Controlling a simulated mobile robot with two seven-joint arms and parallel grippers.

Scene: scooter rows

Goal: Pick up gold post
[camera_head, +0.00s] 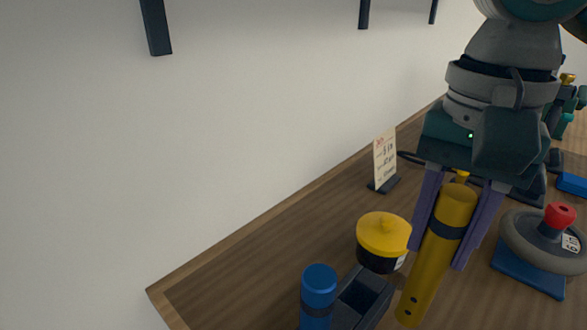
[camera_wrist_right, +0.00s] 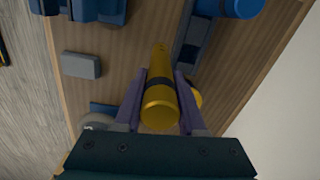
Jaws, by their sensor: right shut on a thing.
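The gold post (camera_head: 444,243) is a yellow cylinder with a dark band near its upper end and small dark holes near its lower end. My right gripper (camera_head: 438,258) reaches down from the upper right, its two purple fingers on either side of the post. It is shut on the post. In the right wrist view the gold post (camera_wrist_right: 160,100) lies between the fingers of my right gripper (camera_wrist_right: 160,85), its round end towards the camera. I cannot tell whether its lower end touches the table. My left gripper is not in view.
The wooden table (camera_head: 290,235) bears a blue post (camera_head: 318,292) beside a dark bracket (camera_head: 362,296), a yellow-topped black pot (camera_head: 382,237), a small sign (camera_head: 385,160) and a grey wheel (camera_head: 520,240) with a red knob (camera_head: 559,215). A white wall (camera_head: 150,160) runs behind.

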